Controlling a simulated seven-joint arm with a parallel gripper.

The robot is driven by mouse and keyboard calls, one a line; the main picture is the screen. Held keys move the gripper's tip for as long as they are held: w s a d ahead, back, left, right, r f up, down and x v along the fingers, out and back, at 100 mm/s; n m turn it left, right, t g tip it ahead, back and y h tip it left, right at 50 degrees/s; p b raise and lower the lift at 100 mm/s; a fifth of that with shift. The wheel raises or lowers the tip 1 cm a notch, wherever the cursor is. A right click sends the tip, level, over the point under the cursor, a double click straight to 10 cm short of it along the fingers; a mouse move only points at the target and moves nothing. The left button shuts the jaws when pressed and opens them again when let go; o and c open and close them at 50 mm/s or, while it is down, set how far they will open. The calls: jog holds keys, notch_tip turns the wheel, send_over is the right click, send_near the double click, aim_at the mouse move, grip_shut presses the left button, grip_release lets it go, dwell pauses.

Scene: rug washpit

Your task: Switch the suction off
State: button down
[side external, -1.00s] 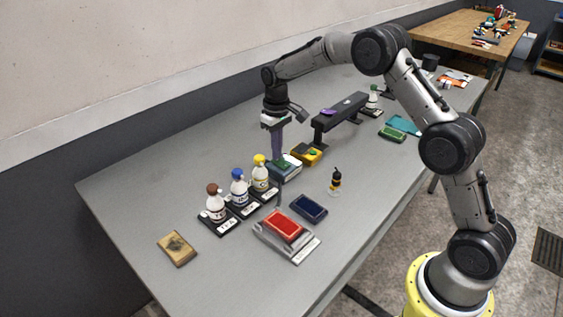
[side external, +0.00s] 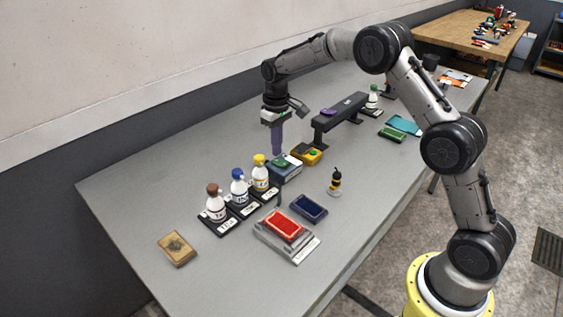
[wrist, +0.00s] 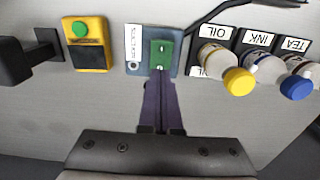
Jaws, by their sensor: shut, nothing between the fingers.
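The blue-grey suction box (side external: 284,170) stands at the back middle of the table. Its green rocker switch (side external: 281,162) is on top, and in the wrist view the rocker (wrist: 162,52) sits beside a white label strip and a small round mark. Which way the rocker is tipped is too small to tell. My gripper (side external: 277,152) points down just above the back of the box, its long purple fingers together and empty. In the wrist view the fingertips (wrist: 160,76) overlap the near end of the rocker; they appear a little above it.
A yellow box with a green button (side external: 306,154) stands close to the right. Several capped bottles on black labelled stands, including the yellow-capped one (side external: 260,174), stand close to the left. A black raised bar (side external: 340,115) is behind right. The left tabletop is mostly clear.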

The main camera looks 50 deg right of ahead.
aim_at(277, 161)
jog(key=shift+r, duration=2.5)
